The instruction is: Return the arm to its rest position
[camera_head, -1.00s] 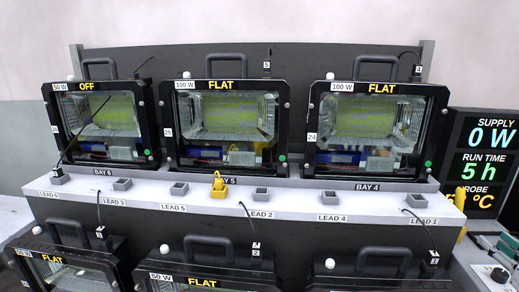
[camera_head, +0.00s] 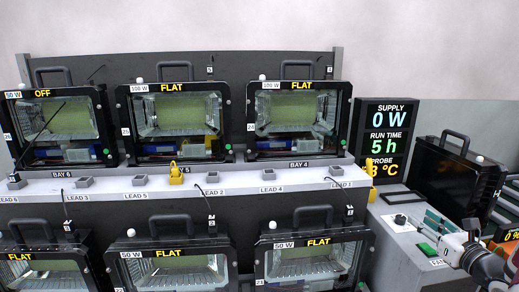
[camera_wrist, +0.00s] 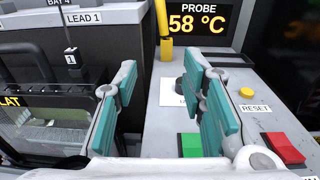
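My gripper (camera_head: 441,230) shows at the lower right in the camera_head view, over the grey console beside the housing rack. In the wrist view my gripper (camera_wrist: 160,85) has its two teal-padded fingers spread apart, with nothing between them. The fingers are above the console (camera_wrist: 152,122), near its black knob (camera_wrist: 181,85), a green button (camera_wrist: 191,145) and a red button (camera_wrist: 285,147). Part of my arm (camera_head: 487,265) shows at the right edge in the camera_head view. The rest of the arm is out of view.
Floodlight housings stand in two rows on a rack (camera_head: 230,184). A display (camera_head: 381,140) reads 0 W, 5 h; the wrist view shows probe 58 °C. A yellow probe (camera_wrist: 162,30) stands close ahead of the fingers. Another dark housing (camera_head: 455,180) stands behind the console at right.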

